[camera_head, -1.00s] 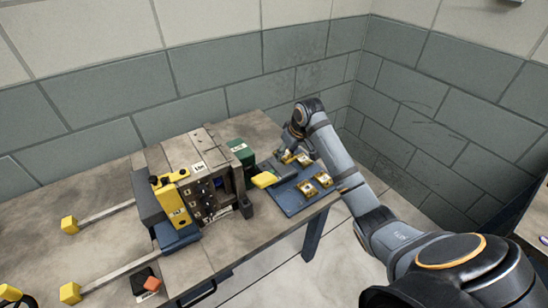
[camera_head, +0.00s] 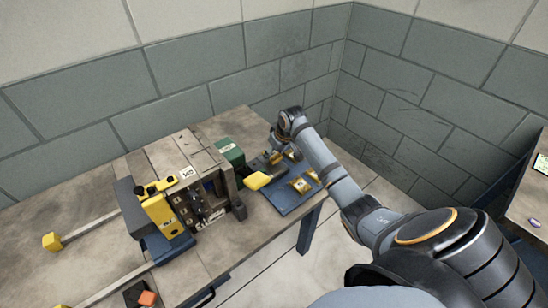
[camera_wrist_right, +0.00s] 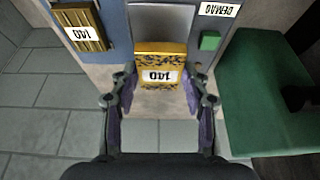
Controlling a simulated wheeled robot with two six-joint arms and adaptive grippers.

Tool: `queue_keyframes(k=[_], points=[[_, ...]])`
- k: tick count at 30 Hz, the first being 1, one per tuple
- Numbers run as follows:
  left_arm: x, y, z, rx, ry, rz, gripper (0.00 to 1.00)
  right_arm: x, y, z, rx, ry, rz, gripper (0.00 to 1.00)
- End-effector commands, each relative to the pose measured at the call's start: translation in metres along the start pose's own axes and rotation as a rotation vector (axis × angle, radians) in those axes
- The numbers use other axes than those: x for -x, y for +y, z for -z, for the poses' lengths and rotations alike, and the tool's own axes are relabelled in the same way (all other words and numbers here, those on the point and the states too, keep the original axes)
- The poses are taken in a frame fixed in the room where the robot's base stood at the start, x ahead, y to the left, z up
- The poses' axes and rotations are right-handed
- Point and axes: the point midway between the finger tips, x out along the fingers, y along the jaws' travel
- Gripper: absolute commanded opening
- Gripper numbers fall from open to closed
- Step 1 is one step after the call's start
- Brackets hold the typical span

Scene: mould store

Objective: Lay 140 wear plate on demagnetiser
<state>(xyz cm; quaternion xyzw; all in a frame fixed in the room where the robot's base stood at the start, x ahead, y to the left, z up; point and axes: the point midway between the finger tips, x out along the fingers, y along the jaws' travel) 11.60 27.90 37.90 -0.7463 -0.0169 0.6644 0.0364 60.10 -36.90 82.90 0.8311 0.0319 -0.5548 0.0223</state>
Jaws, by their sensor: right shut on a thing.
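My right gripper (camera_wrist_right: 160,105) is shut on a yellow wear plate (camera_wrist_right: 160,56) with a white 140 label, upside down in the right wrist view. Its jaws are at the plate's two sides. A DEMAG label (camera_wrist_right: 218,9) and a green button (camera_wrist_right: 209,40) show just beyond the plate, to its right. I cannot tell whether the plate touches the surface below. In the head view, my right gripper (camera_head: 281,152) is at the far side of the blue board (camera_head: 291,204). My left gripper is not in view.
Another yellow plate (camera_wrist_right: 80,28) marked 140 lies on the blue board. A green block (camera_wrist_right: 270,90) is close on the right in the wrist view. In the head view, a yellow-ended bar (camera_head: 258,180) and a mould block (camera_head: 203,190) stand to the left.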

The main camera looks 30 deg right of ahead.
Motion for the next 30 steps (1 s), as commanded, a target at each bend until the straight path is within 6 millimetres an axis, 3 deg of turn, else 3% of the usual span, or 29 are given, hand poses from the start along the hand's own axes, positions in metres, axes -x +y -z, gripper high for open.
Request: queue_keyframes(k=[4,16,17,18,21,30], points=[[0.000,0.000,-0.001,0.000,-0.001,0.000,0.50,-0.021,-0.001,-0.009,-0.001,0.000,0.002,0.00],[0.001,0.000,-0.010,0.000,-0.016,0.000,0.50,-0.026,-0.001,-0.010,0.000,0.001,0.001,0.00],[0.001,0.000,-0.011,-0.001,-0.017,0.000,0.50,-0.027,-0.001,-0.011,0.000,-0.001,0.001,0.49],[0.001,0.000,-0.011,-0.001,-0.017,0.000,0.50,-0.027,-0.001,-0.011,0.000,-0.001,0.001,0.55],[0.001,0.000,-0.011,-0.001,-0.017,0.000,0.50,-0.027,-0.001,-0.011,0.000,-0.001,0.001,0.68],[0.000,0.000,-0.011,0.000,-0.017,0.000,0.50,-0.026,0.000,-0.011,0.000,0.000,0.001,0.69]])
